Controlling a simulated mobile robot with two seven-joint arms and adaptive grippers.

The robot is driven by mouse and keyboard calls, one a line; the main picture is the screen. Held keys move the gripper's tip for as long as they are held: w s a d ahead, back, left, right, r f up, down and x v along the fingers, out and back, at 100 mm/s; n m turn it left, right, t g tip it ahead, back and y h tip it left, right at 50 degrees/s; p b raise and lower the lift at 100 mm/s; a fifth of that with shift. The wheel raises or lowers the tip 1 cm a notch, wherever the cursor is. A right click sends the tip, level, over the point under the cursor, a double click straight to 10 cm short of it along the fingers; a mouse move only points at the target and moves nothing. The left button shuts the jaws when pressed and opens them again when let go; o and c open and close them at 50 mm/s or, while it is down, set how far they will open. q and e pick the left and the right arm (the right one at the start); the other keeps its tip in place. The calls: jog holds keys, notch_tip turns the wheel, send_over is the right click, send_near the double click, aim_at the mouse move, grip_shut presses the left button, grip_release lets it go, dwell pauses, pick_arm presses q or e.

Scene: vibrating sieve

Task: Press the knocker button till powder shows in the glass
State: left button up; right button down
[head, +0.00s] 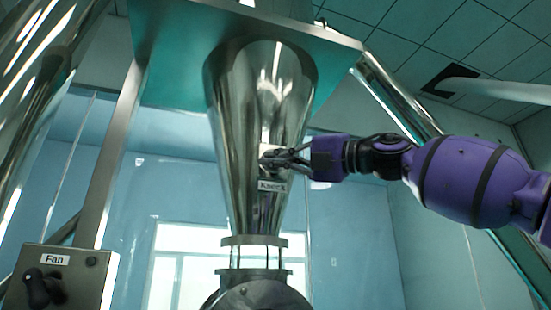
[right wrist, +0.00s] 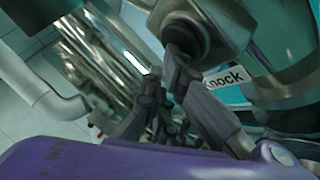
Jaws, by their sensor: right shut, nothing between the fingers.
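The knocker button (right wrist: 186,34) is a dark round cap on a pale housing, seen in the right wrist view above the "Knock" label (right wrist: 224,78). The label (head: 272,186) also shows on the steel cone hopper (head: 240,110) in the head view. My right gripper (head: 270,160) is shut and empty, its fingertips at the button and hiding much of it. In the right wrist view the fingertips (right wrist: 176,62) overlap the button's lower edge; I cannot tell whether it is pressed in. The sight glass (head: 262,256) sits between two flanges under the cone; the bright background shows through it. My left gripper is out of view.
A grey control box with a "Fan" label (head: 55,260) and a black knob (head: 42,288) stands at the lower left. Shiny steel pipes and frame legs (head: 112,150) flank the cone. A bright window (head: 185,265) is behind.

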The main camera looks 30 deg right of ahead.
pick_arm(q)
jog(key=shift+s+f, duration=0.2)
pick_arm(e)
jog(key=shift+w+d, duration=0.2)
jog(key=shift+w, duration=0.25)
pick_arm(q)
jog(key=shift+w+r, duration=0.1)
pick_arm(e)
jog(key=shift+s, duration=0.15)
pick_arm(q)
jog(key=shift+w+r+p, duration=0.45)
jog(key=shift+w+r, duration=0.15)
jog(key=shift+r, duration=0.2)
pick_arm(e)
jog(key=shift+s+a+f, duration=0.1)
jog(key=shift+s+a, duration=0.1)
jog(key=shift+s, duration=0.3)
jog(key=shift+s+a, duration=0.15)
jog(key=shift+s, duration=0.35)
